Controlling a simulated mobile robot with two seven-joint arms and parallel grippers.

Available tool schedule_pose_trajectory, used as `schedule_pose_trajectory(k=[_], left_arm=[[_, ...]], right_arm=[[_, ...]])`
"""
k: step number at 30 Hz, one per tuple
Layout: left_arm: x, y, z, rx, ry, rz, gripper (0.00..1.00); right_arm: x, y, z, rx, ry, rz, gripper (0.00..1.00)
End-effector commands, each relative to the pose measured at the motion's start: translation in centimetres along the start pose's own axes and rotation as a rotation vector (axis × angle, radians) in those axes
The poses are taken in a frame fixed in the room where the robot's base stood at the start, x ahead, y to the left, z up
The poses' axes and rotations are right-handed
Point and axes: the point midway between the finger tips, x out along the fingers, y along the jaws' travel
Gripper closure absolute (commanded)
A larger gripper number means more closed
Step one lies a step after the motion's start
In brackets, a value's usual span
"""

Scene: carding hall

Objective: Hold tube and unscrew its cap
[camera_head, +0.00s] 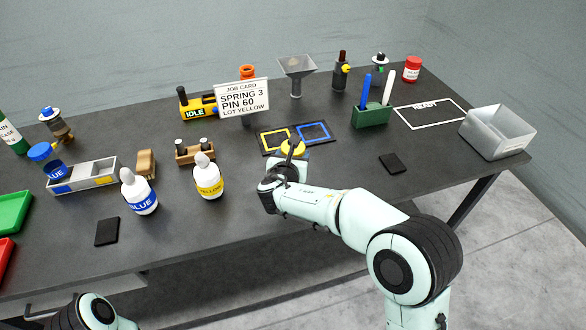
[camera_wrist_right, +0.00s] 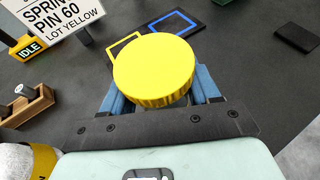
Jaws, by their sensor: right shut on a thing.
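My right gripper (camera_head: 292,153) is over the table near the frame mat. In the right wrist view its two blue fingers (camera_wrist_right: 160,92) are shut at the sides of a round yellow cap (camera_wrist_right: 154,68) with a ribbed edge.
A mat with yellow and blue outlines (camera_head: 276,147) lies just beyond. White bottles labelled yellow (camera_head: 208,183) and blue (camera_head: 140,195) stand to the left. A grey bin (camera_head: 499,130) is at right. The ready outline (camera_head: 428,115) is empty.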

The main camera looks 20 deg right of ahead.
Motion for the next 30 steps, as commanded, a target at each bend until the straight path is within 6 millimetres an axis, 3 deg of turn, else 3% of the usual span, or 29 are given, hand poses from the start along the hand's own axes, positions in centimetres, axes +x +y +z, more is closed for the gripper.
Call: schedule_pose_trajectory(k=[8, 11, 21, 30], left_arm=[[-0.4, 0.1, 0.0, 0.0, 0.001, 0.0, 0.1], [-0.8, 0.3, -0.1, 0.001, 0.003, 0.001, 0.1], [-3.5, 1.4, -0.4, 0.005, 0.013, 0.005, 0.1], [-5.2, 2.1, -0.8, 0.008, 0.022, 0.008, 0.1]], right_arm=[[-0.6, 0.0, 1.4, 0.004, -0.002, 0.0, 0.93], [-1.4, 0.0, 3.4, 0.005, -0.004, 0.002, 0.93], [-5.2, 0.0, 12.5, 0.007, -0.005, 0.002, 0.93], [-7.3, 0.0, 17.7, 0.003, -0.003, 0.0, 0.93]])
